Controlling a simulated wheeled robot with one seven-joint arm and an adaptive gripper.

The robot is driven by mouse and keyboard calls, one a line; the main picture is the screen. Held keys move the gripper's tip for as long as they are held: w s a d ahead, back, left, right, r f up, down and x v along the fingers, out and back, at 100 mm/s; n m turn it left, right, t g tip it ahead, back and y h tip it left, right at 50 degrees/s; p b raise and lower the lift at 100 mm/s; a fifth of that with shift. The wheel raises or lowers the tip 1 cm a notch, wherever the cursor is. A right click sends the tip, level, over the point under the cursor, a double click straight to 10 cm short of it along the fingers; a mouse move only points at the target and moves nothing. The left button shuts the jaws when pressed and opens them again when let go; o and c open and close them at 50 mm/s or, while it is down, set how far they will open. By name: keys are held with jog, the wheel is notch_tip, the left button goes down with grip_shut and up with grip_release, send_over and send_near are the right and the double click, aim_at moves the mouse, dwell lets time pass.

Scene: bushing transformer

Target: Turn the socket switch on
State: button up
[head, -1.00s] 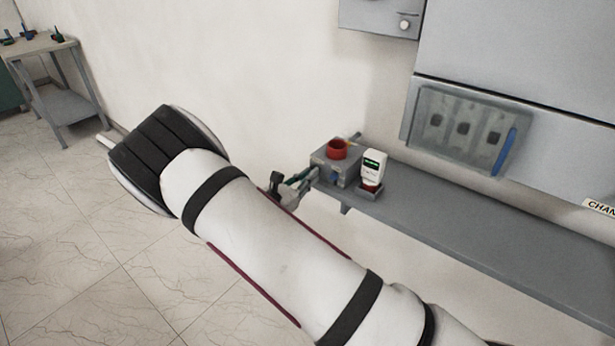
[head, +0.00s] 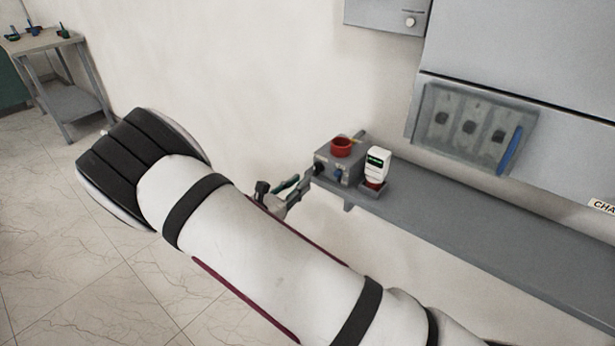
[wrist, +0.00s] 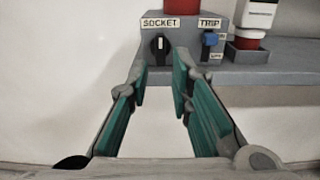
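The socket switch (wrist: 160,45) is a round black knob with a light pointer mark that looks upright, under a SOCKET label (wrist: 160,22) in the wrist view. It sits on the front of a grey control box (head: 349,172) on the shelf. My gripper (wrist: 160,80) is open, its two green-padded fingers apart in front of and below the switch, with nothing between them. In the head view my gripper (head: 296,188) is just left of the box, partly hidden behind my arm.
A blue TRIP switch (wrist: 209,40) is right of the socket switch, close to the right finger. A red round part (head: 341,146) tops the box. A white device (head: 378,163) stands beside it on the grey shelf (head: 450,215). A wall panel (head: 470,130) hangs above.

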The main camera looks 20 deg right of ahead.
jog(key=v, duration=0.6)
jog(key=shift+s, duration=0.1)
jog(key=s+d+r+m+g+y+p, duration=0.1)
jog(key=s+d+r+m+g+y, duration=0.4)
jog(key=s+d+r+m+g, duration=0.75)
jog(key=s+a+r+m+t+y+p, duration=0.1)
jog(key=s+r+m+t+y, duration=0.2)
jog(key=s+r+m, duration=0.3)
jog(key=s+a+r+m+t+y+p, duration=0.1)
jog(key=s+r+m+t+y, duration=0.2)
jog(key=s, duration=1.2)
jog(key=shift+s+a+r+m+y, duration=0.15)
jog(key=shift+s+r+m+y, duration=0.2)
jog(key=shift+r+m+y, duration=1.7)
jog(key=shift+r+n+h, duration=0.2)
jog(key=shift+n+h, duration=0.05)
jog(key=shift+n, duration=0.05)
